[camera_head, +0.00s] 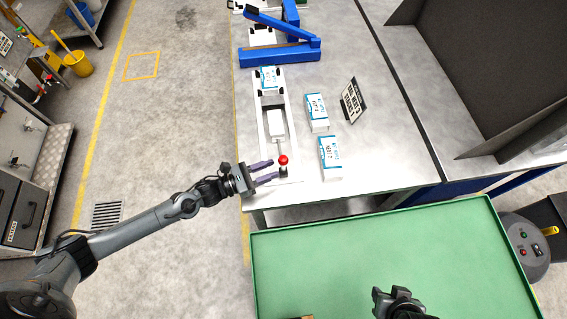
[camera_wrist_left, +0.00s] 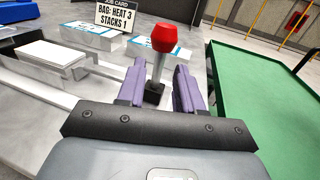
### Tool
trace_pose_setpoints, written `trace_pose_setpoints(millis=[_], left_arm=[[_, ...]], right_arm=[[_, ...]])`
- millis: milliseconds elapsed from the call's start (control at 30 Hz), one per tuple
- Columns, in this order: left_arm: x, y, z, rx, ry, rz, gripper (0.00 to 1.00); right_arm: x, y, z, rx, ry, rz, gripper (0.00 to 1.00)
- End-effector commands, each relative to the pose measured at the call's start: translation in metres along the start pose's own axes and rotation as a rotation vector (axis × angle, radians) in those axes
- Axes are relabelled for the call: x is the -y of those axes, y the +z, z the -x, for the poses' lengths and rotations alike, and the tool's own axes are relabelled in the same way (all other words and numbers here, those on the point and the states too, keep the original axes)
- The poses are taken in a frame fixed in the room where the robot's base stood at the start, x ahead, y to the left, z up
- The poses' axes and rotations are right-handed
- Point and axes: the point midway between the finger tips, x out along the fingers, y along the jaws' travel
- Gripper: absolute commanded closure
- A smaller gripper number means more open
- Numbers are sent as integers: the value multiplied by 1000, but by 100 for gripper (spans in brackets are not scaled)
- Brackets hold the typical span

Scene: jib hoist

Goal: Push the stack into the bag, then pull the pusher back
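The pusher is a white block (camera_head: 276,124) on a rod in a pale channel, with a red knob (camera_head: 283,160) at its near end. A blue-and-white stack (camera_head: 269,80) sits in the channel at the far end, beyond the block. My left gripper (camera_head: 266,174) is open beside the knob. The bag is not clearly visible. My right gripper (camera_head: 398,300) is at the bottom edge, its fingers unclear.
Two more blue-and-white stacks (camera_head: 317,112) (camera_head: 330,152) lie right of the channel, beside a card sign (camera_head: 353,101). A blue jointed frame (camera_head: 282,54) crosses the table's far end. A green tray (camera_head: 480,205) lies at the near right, mostly clear.

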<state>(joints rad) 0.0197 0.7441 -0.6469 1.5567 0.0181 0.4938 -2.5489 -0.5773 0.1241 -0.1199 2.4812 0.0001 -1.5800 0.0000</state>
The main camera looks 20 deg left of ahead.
Motion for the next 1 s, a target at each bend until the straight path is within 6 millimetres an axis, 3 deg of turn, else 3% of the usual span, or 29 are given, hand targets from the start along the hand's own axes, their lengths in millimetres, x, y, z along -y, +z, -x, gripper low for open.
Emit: trace_pose_setpoints(millis=[100,300,767,800,1000], left_arm=[[0,1,-21,3,1,2,64],[0,1,-44,2,1,1,64],[0,0,-54,0,0,1,64],[0,0,-54,0,0,1,66],[0,0,-54,0,0,1,97]], right_arm=[[1,0,2,1,-2,-2,57],[2,0,3,2,-6,-7,57],[2,0,3,3,-6,-6,57],[2,0,3,4,-5,-5,57],[0,1,3,5,0,1,57]])
